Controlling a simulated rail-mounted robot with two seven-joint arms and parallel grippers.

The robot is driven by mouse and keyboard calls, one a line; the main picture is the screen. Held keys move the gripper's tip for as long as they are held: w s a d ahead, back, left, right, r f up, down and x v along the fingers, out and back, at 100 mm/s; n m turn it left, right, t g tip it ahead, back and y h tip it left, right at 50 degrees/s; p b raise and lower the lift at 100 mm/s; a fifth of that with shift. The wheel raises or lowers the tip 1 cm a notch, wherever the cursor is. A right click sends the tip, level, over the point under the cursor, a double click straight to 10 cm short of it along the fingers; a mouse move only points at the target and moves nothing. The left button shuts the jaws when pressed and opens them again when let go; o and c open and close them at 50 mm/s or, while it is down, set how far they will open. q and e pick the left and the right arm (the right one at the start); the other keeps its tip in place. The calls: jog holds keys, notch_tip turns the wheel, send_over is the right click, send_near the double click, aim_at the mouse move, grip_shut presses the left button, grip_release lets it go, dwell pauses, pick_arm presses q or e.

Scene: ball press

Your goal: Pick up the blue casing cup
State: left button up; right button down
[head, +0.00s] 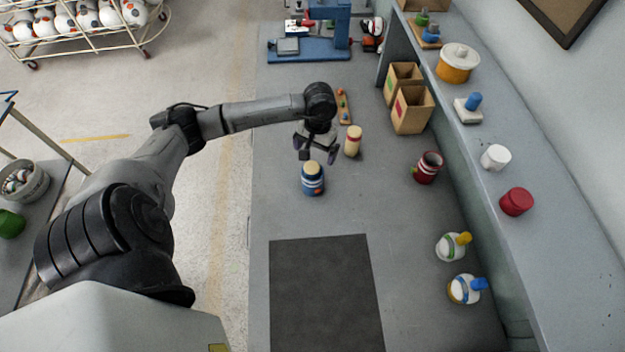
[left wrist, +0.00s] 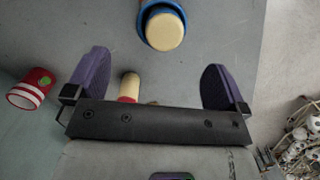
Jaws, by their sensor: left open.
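The blue casing cup (head: 312,187) stands upright on the grey bench, with a cream piece filling its top. In the left wrist view the blue casing cup (left wrist: 145,13) is at the top edge, partly cut off, between the lines of the two fingers and beyond their tips. My left gripper (head: 317,146) hangs just behind and above the cup. Its purple-padded fingers are spread wide in the left wrist view (left wrist: 157,68), with nothing between the tips. My right gripper is in neither view.
A cream-topped cup (head: 353,141) stands close to the right of my left gripper. A red cup (head: 428,168) lies tilted further right. A blue press (head: 310,50) is at the back. A dark mat (head: 320,300) in front is bare.

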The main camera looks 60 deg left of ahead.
aim_at(312, 167)
pick_arm(q)
jog(key=f, duration=0.5)
jog(key=shift+s+d+f, duration=0.2)
jog(key=shift+s+f, duration=0.05)
jog(key=shift+s, duration=0.05)
jog(key=shift+s+f+p, duration=0.2)
jog(key=shift+s+f, duration=0.05)
jog(key=shift+f, duration=1.1)
jog(key=shift+s+f+p, duration=0.15)
jog(key=shift+s+f, duration=0.05)
jog(key=shift+f, duration=1.1)
jog(key=shift+c, duration=0.3)
jog(key=c, duration=1.2)
jog(key=shift+o, duration=0.2)
